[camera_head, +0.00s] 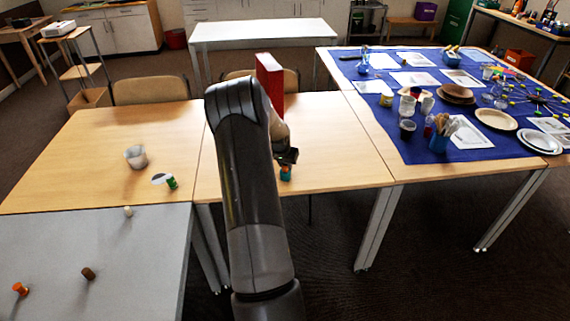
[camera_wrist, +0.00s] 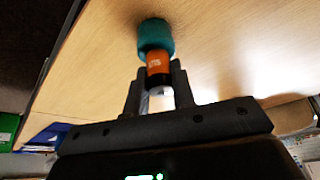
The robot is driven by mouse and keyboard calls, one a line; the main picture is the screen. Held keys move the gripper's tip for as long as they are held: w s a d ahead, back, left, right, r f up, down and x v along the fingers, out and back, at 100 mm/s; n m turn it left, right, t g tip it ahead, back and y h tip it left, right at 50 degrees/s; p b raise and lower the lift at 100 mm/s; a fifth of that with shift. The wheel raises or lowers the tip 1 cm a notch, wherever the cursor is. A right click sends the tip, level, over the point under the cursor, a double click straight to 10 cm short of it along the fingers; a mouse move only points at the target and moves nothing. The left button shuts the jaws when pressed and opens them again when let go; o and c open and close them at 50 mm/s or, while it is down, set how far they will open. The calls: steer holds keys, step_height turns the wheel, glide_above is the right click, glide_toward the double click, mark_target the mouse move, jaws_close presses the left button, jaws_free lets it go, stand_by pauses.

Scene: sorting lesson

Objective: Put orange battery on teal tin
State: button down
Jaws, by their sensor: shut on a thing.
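The orange battery (camera_wrist: 158,63) has a dark band and is between the fingers of my gripper (camera_wrist: 159,75) in the wrist view. The gripper is shut on it. The battery's orange end is right at the teal tin (camera_wrist: 155,35), overlapping its edge in the picture; I cannot tell whether they touch. In the head view, my gripper (camera_head: 287,156) is above the teal tin (camera_head: 286,175), which stands near the front edge of the middle wooden table. A little orange shows just above the tin there; my gripper hides most of the battery.
A tall red block (camera_head: 270,82) stands behind my arm. A whitish cup (camera_head: 136,157) and a green item (camera_head: 172,182) are on the left wooden table (camera_head: 75,165). Small orange (camera_head: 20,289) and brown (camera_head: 88,273) pieces lie on the grey table. The right table is crowded.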

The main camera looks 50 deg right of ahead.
steer(key=c, duration=1.2)
jaws_free()
steer(key=shift+f, duration=0.1)
steer(key=v, duration=1.2)
steer(key=w+a+r+n+t+y, duration=0.1)
steer(key=a+r+n, duration=0.1)
steer(key=a+r, duration=0.5)
steer(key=a+r+n+t+y, duration=0.15)
steer(key=a+r, duration=0.25)
steer(key=a, duration=0.8)
steer(key=w+a+r+n+t, duration=0.1)
steer(key=a+r+n, duration=0.3)
steer(key=a, duration=0.5)
steer(key=s+a+r+n+y, duration=0.1)
steer(key=s+a+r+n, duration=0.1)
steer(key=s+a, duration=0.7)
steer(key=s+a+r+n+y, duration=0.1)
steer(key=s+a+r+n, duration=0.2)
steer(key=s+a, duration=0.7)
steer(key=a+n, duration=0.2)
steer(key=a, duration=0.2)
steer(key=shift+r+t, duration=0.25)
steer(key=shift+t, duration=0.1)
